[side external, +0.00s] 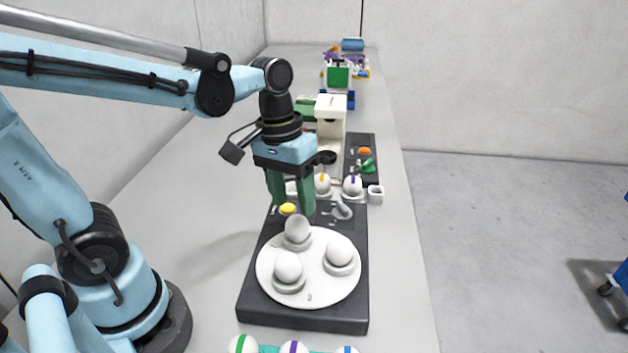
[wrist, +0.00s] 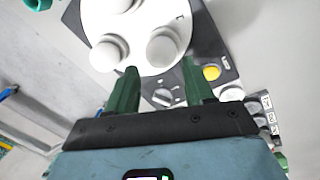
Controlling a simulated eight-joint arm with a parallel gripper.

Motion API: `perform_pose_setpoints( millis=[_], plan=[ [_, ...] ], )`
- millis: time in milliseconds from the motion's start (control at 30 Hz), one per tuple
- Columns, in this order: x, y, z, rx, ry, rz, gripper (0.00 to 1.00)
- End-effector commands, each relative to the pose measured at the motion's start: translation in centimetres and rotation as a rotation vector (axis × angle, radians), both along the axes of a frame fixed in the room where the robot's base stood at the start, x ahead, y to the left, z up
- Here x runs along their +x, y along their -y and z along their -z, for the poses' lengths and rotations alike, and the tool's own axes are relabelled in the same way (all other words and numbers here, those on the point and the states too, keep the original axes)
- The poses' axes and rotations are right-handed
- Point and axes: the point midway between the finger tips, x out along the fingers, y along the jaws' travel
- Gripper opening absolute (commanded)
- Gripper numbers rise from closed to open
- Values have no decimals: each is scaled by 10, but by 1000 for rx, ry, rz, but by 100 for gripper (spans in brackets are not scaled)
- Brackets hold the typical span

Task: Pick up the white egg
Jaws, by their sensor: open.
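Three plain white eggs stand in cups on a round white plate (side external: 310,291). One egg (side external: 297,229) is at the back left of the plate, one (side external: 288,267) at the front left and one (side external: 340,251) at the right. My gripper (side external: 291,210) points down above the back edge of the dark base, just behind the back-left egg. Its green fingers are apart with nothing between them. In the wrist view the fingers of my gripper (wrist: 158,75) are spread, with one egg (wrist: 162,48) and another egg (wrist: 106,52) beyond the tips. A third egg is partly cut off at the top.
The dark base (side external: 290,313) carries a yellow button (side external: 287,208) and a grey knob (side external: 341,211). Eggs with coloured stripes stand behind it, beside a cream machine (side external: 330,118). Several striped eggs (side external: 293,347) are at the front edge. Bare table lies left of the base.

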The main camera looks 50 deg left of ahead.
Motion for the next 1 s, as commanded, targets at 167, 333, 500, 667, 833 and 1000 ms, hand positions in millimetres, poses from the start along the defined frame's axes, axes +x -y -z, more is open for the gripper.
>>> perform_pose_setpoints(
  millis=[167, 333, 500, 667, 833, 1000],
  plan=[
    [0, 1, 8, 0, 0, 1, 52],
    [0, 3, 27, 0, 0, 1, 52],
    [0, 5, 44, 0, 0, 0, 52],
    [0, 6, 53, 0, 0, 0, 52],
    [0, 6, 54, 0, 0, 0, 52],
    [0, 6, 54, 0, 0, 0, 40]
  ],
)
